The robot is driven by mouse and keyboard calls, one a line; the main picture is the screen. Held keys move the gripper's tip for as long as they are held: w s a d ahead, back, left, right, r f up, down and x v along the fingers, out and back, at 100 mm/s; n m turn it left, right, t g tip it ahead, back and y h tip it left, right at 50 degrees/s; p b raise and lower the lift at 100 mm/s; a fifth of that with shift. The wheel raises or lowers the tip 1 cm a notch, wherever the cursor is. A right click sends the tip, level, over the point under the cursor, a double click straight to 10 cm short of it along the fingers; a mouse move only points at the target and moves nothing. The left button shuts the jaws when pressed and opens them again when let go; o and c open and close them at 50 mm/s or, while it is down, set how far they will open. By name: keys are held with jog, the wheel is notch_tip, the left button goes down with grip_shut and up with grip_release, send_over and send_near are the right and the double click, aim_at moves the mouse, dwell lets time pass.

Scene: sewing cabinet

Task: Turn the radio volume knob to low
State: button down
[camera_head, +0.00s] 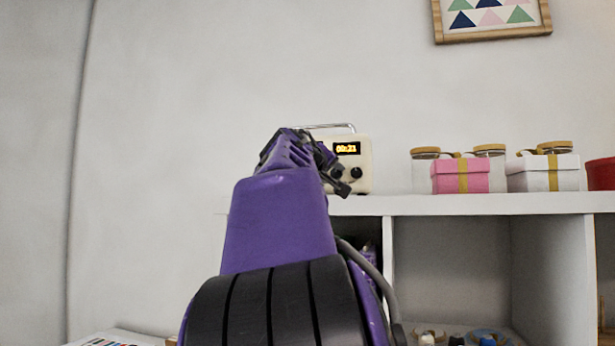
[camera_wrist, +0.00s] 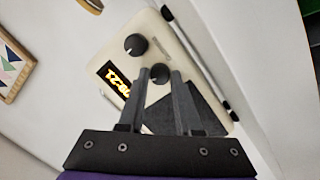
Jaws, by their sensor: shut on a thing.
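A cream radio (camera_head: 364,148) with a lit display and two dark knobs stands on the white shelf top. It also shows, turned on its side, in the wrist view (camera_wrist: 185,48). My gripper (camera_wrist: 160,75) has its two fingers on either side of the knob (camera_wrist: 159,71) nearer the dark speaker panel, and is shut on it. The other knob (camera_wrist: 136,45) is free, just beyond the fingers. No marking shows which knob is volume, and the held knob's setting cannot be read. My arm hides the radio's left part in the head view.
A pink gift box (camera_head: 460,178), a white gift box (camera_head: 542,176) and several lidded jars (camera_head: 425,154) stand right of the radio on the shelf top (camera_head: 470,204). A red container (camera_head: 601,174) is at the far right. The wall behind is bare near the radio.

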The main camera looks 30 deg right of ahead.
jog(key=m+b, duration=0.1)
jog(key=m, duration=0.3)
jog(key=shift+y, duration=0.3)
jog(key=m+b, duration=0.1)
jog(key=m, duration=0.2)
jog(key=shift+r+m, duration=0.1)
jog(key=shift+m, duration=0.2)
jog(key=m+y+b, duration=0.1)
jog(key=m, duration=0.2)
jog(key=shift+s, duration=0.1)
jog(key=shift+r+m+t, duration=0.1)
jog(key=shift+m+t, duration=0.3)
jog(key=shift+m, duration=1.5)
jog(key=shift+y, duration=0.3)
jog(key=c, duration=0.6)
grip_release()
